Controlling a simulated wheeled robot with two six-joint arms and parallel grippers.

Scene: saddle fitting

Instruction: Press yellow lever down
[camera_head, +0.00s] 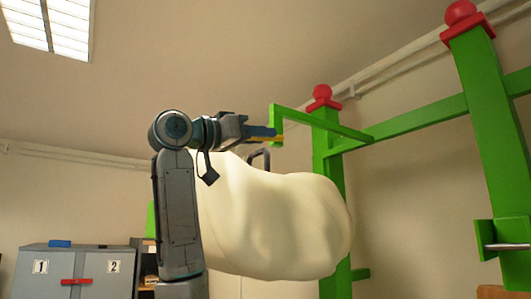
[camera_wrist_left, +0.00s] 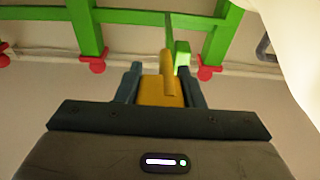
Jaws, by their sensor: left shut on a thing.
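The yellow lever (camera_wrist_left: 158,92) sits between the two dark fingers of my left gripper (camera_wrist_left: 160,85) in the left wrist view. The gripper is shut on it. A narrower yellow part rises from it toward the green frame. In the head view my left gripper (camera_head: 268,133) reaches in from the left, level, above the cream bulky form. Only a thin yellow strip of the lever (camera_head: 280,138) shows there, beside the end of a green bar. The fingers hide the rest. My right gripper is not in view.
The large cream form (camera_head: 275,220) hangs just below my left gripper, with a dark handle (camera_head: 261,156) at its top. A green frame (camera_head: 330,170) with red knobs stands at the right. A grey cabinet (camera_head: 75,272) marked 1 and 2 stands low left.

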